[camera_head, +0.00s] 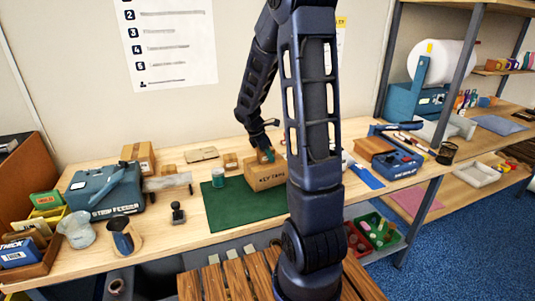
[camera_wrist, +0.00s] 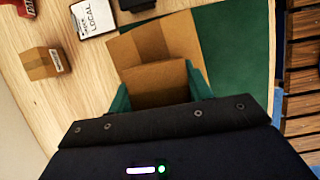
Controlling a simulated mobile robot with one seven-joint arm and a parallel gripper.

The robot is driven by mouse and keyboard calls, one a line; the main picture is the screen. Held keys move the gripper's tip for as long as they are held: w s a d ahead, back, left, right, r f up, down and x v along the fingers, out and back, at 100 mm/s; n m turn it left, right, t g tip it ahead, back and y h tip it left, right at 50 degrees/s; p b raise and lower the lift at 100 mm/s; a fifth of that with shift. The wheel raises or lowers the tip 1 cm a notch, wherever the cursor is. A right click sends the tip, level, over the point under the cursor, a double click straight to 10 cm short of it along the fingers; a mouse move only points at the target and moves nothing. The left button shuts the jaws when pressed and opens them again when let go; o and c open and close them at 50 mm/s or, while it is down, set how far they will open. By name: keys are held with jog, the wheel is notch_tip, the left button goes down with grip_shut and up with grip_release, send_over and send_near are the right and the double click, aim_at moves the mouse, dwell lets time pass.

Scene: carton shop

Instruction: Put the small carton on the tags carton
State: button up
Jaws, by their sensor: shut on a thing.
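The small brown carton (camera_wrist: 160,82) is between the two teal fingers of my gripper (camera_wrist: 160,95), which is shut on it. In the head view the small carton (camera_head: 266,156) shows just above the tags carton (camera_head: 264,177), a larger brown box with lettering that begins "KEY TA". My arm hides the right part of that box. In the wrist view the tags carton's top (camera_wrist: 155,42) shows beyond the small carton. I cannot tell whether the two cartons touch. The tags carton stands on the green mat (camera_head: 232,212).
Another small carton (camera_wrist: 45,62) stands on the bench beside the mat. A strip feeder (camera_head: 103,193) stands further left. A blue tool (camera_head: 397,165) is at right. The mat's front is clear.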

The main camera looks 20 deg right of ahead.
jog(key=shift+f, duration=0.15)
jog(key=o, duration=1.1)
jog(key=shift+c, duration=0.2)
jog(key=v, duration=1.2)
jog(key=s+r+m+t+y, duration=0.2)
jog(key=s+r+m, duration=0.2)
jog(key=s+m, duration=0.5)
jog(key=s+a+r+m+t+y, duration=0.1)
jog(key=s+r+m+t+y, duration=0.1)
jog(key=s+r+m, duration=0.3)
jog(key=shift+s+r+m+t+y, duration=0.3)
jog(key=shift+s+m, duration=1.7)
jog(key=shift+s, duration=3.05)
